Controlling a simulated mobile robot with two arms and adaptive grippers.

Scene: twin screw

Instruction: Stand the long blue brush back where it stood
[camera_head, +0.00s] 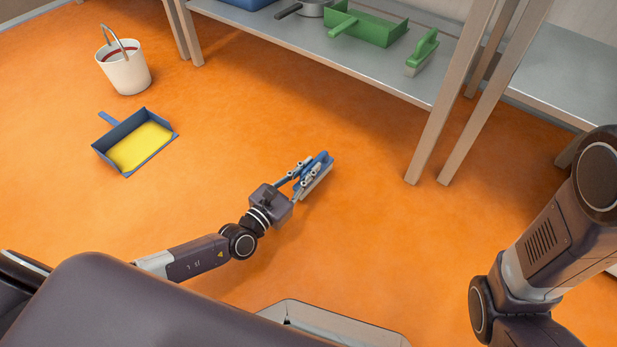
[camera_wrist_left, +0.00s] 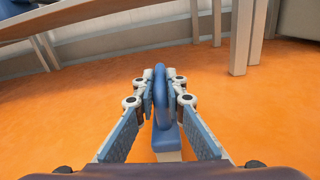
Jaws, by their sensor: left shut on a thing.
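The blue brush (camera_head: 319,178) has a blue handle and pale bristles. My left gripper (camera_head: 310,171) is shut on its handle, just above or at the orange floor; I cannot tell whether the bristles touch it. In the left wrist view the brush's blue handle (camera_wrist_left: 161,95) stands upright between the two fingers of the left gripper (camera_wrist_left: 161,88), and the blue head with a pale part shows below. My right arm comes in at the right of the head view, but its gripper is out of view.
A blue dustpan (camera_head: 124,128) with a yellow patch in it lies on the floor at left, near a white bucket (camera_head: 124,72). A grey shelf (camera_head: 300,38) holds a green dustpan (camera_head: 368,27) and a green brush (camera_head: 424,52). Its legs (camera_head: 440,120) stand at right. Floor around the gripper is clear.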

